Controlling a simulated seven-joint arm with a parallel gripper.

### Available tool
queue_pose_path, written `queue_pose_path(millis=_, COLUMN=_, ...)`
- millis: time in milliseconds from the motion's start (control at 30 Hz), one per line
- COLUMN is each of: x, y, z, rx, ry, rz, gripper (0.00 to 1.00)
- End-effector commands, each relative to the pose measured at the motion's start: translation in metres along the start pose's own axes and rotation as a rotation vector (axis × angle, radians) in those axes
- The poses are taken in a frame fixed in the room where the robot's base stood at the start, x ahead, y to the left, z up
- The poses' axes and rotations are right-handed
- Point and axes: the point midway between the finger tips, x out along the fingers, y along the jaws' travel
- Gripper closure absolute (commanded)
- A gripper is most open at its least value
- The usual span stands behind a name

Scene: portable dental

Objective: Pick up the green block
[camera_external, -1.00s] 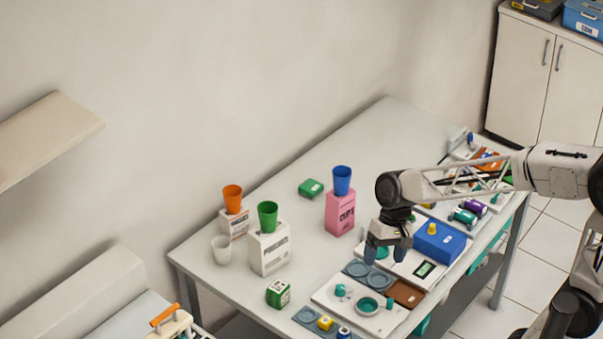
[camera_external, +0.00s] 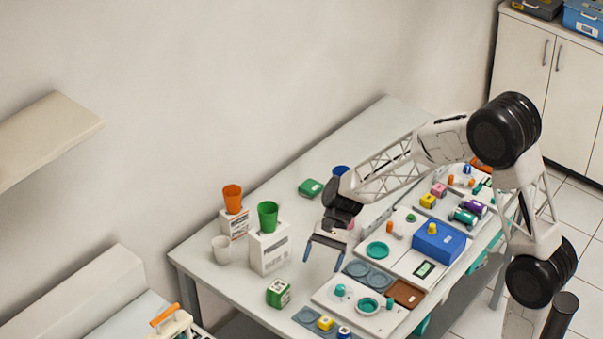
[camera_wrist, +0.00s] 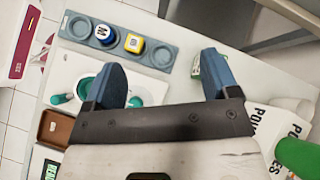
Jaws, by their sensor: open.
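A green block with a white label (camera_external: 278,293) stands near the front edge of the table. In the wrist view a sliver of the green and white block (camera_wrist: 195,66) shows beside the right finger, which hides the rest. A flatter green box (camera_external: 311,188) lies farther back on the table. My gripper (camera_external: 323,256) is open and empty. It hangs above the table, up and to the right of the labelled block in the external view. Its two blue fingers are spread wide in the wrist view (camera_wrist: 162,62).
A white box (camera_external: 270,253) with a green cup (camera_external: 268,216) on it stands left of my gripper. An orange cup (camera_external: 232,198) on a box and a white cup (camera_external: 222,249) are farther left. Trays with small items line the right side. My arm mostly hides the blue cup (camera_external: 341,170).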

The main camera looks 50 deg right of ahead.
Motion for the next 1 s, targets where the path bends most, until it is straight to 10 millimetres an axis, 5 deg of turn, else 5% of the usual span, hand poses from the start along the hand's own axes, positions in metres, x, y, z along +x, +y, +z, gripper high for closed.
queue_pose_path(millis=600, x=0.045, y=-0.057, z=-0.118, rx=0.324, ry=-0.252, rz=-0.15, gripper=0.19)
queue_pose_path(millis=1000, x=0.051, y=-0.064, z=-0.138, rx=0.374, ry=-0.292, rz=-0.177, gripper=0.19)
